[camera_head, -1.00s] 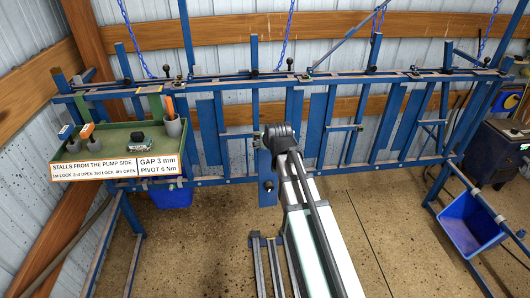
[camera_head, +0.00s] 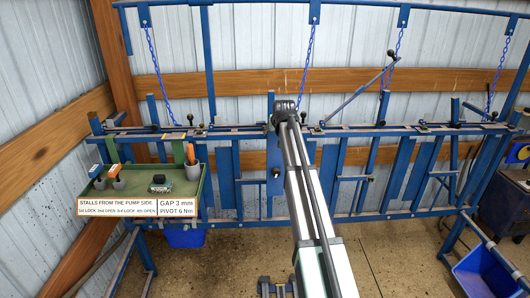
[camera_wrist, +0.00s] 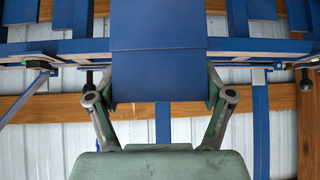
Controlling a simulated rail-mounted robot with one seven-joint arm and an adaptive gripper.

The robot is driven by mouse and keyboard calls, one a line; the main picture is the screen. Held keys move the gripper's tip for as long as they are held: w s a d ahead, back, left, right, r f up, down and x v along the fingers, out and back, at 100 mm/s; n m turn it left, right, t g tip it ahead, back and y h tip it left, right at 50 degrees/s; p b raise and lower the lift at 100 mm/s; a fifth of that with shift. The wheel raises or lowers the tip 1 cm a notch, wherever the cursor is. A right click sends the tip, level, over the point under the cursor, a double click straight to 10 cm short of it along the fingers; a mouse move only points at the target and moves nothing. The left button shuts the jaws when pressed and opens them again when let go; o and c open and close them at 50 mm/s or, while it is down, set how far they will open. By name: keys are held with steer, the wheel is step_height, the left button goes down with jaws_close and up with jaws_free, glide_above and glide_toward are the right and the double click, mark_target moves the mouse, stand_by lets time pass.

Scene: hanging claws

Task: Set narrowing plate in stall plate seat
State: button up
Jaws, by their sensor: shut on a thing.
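The narrowing plate is a flat blue plate (camera_wrist: 160,65) that fills the upper middle of the wrist view. My gripper (camera_wrist: 162,88) is shut on it, one finger at each side edge. In the head view my gripper (camera_head: 284,108) is at the long blue stall frame (camera_head: 345,130), a little above its upper rail. A blue strip of the held plate (camera_head: 271,102) shows just left of the gripper; my arm covers much of the rest. I cannot pick out the plate seat, nor tell whether the plate touches the frame.
Several blue panels (camera_head: 398,167) stand in the frame on the right. A slanted lever (camera_head: 358,92) rises right of my gripper, and blue chains (camera_head: 305,62) hang above. A green tray (camera_head: 152,193) with cups and a sign is at left. A blue bin (camera_head: 488,272) is at lower right.

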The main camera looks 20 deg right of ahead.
steer(key=w+d+r+p, duration=0.2)
steer(key=w+d+r, duration=0.6)
steer(key=d+r, duration=0.3)
steer(key=shift+r+m+h, duration=0.3)
steer(key=shift+m, duration=0.1)
steer(key=shift+a+f, duration=0.1)
steer(key=shift+f, duration=0.05)
steer(key=shift+f+b, duration=2.1)
steer(key=shift+f, duration=3.6)
steer(key=shift+f+b, duration=0.5)
steer(key=shift+f, duration=0.7)
